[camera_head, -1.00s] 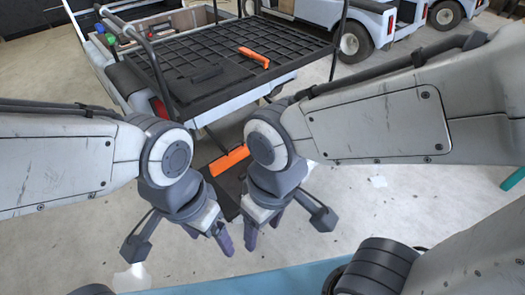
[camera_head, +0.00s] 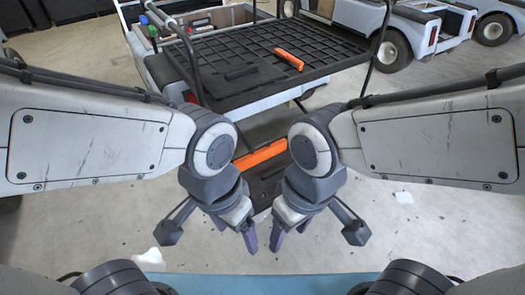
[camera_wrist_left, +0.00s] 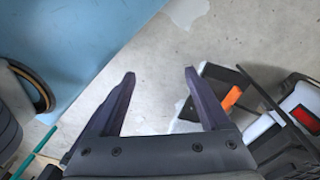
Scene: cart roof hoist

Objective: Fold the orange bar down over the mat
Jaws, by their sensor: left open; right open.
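The orange bar (camera_head: 262,154) shows between my two arms in the head view, low at the near end of the cart. A black mat (camera_head: 262,186) lies just in front of it, partly hidden by my grippers. In the left wrist view the bar (camera_wrist_left: 231,98) is a short orange strip to the right of my fingers. My left gripper (camera_head: 250,236) is open and empty, nearer to me than the mat; its spread fingers show in the left wrist view (camera_wrist_left: 160,76). My right gripper (camera_head: 287,236) is open and empty close beside it. Neither touches the bar.
The cart's black gridded panel (camera_head: 240,88) lies beyond my arms, with an orange handle (camera_head: 289,60) on it. Dark posts rise at its corners. Other pale carts (camera_head: 410,30) stand at the back right. Bare floor (camera_head: 420,230) surrounds the grippers.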

